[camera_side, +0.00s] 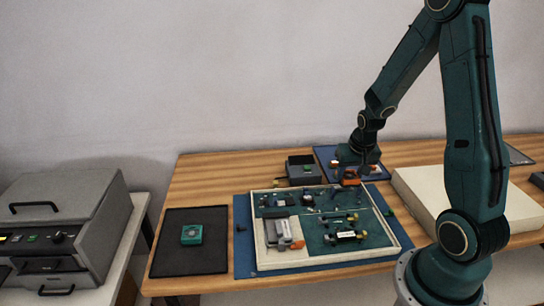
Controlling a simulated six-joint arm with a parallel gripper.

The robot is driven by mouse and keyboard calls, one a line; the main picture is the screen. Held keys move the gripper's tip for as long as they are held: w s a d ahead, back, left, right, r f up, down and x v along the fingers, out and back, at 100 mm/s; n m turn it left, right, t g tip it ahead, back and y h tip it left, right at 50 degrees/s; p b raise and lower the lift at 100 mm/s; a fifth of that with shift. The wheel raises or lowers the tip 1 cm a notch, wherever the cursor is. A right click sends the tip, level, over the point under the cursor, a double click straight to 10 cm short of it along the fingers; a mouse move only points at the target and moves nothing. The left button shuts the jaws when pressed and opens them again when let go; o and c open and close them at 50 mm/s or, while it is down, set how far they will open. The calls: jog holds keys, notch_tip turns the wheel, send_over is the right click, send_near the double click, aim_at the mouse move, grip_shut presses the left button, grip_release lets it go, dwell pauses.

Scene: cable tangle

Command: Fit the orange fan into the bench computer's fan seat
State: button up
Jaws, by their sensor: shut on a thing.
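My gripper (351,172) is at the far right part of the bench computer, pointing down. It is shut on the orange fan (350,177), which shows as a small orange piece under the jaws. The fan is at the back edge of the bench computer; whether it hangs above or touches something is too small to tell. The bench computer (245,235) is a pale-framed open tray with a green board and several parts, lying on a blue mat. I cannot make out the fan seat clearly.
A blue mat (322,153) with small orange parts lies behind my gripper. A dark open box (303,177) stands left of it. A black mat (190,261) with a green block (191,234) lies at left. A pale slab (425,188) lies at right, near my arm.

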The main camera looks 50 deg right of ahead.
send_over(345, 199)
jog(key=shift+s+f, duration=0.1)
jog(key=shift+f, duration=2.55)
jog(key=shift+f, duration=0.75)
jog(key=o, duration=0.9)
jog(key=shift+o, duration=0.2)
jog(key=shift+r, duration=0.2)
